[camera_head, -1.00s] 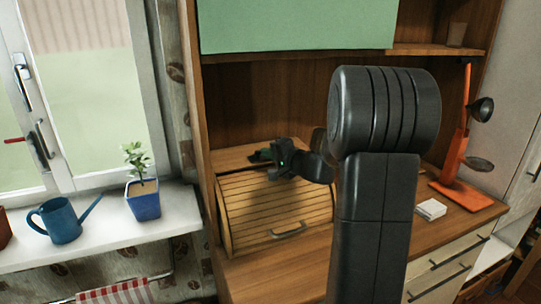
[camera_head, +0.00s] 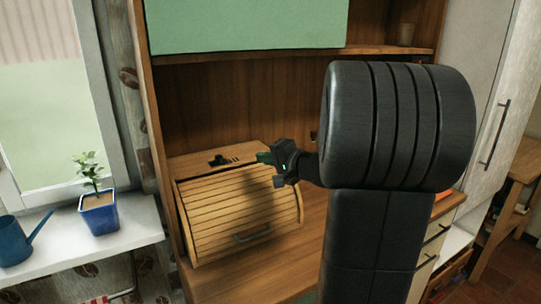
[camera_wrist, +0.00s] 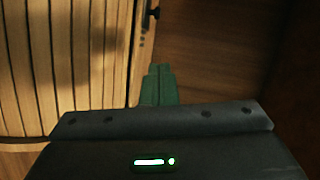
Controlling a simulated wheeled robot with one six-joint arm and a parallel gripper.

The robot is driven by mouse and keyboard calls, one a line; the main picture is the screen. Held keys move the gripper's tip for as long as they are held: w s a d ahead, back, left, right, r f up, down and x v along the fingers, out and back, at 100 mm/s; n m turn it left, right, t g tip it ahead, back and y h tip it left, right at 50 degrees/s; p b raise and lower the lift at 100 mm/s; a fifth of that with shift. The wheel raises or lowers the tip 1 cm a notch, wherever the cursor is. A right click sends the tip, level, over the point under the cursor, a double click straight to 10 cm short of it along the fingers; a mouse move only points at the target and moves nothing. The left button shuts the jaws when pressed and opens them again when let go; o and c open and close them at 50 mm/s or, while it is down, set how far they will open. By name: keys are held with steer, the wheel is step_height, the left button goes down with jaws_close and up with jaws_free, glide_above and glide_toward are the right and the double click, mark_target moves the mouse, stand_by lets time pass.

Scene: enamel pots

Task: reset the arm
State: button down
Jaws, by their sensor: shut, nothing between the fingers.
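My gripper (camera_head: 264,157) is in front of the cabinet, just above the right end of a wooden roll-top bread box (camera_head: 225,215). Its green fingers are together and hold nothing; they also show in the wrist view (camera_wrist: 158,84). The slatted front of the bread box fills the left of the wrist view (camera_wrist: 70,60) and looks closed. My arm hides much of the cabinet and worktop on the right.
A wooden worktop (camera_head: 290,250) runs in front of the bread box. A shelf (camera_head: 385,49) and a green panel (camera_head: 245,22) are above. A blue flower pot (camera_head: 100,213) and a blue watering can (camera_head: 14,243) stand on the windowsill (camera_head: 135,228) at left.

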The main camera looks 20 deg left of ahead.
stand_by(0.3)
steer(key=p+x, duration=0.2)
steer(key=x, duration=0.8)
steer(key=shift+a+r, duration=0.1)
steer(key=shift+a, duration=0.05)
steer(key=shift+w+a+f+p, duration=0.15)
steer(key=shift+a+f+p, duration=0.4)
steer(key=shift+a+p, duration=0.5)
steer(key=shift+d, duration=0.25)
steer(key=shift+a, duration=0.1)
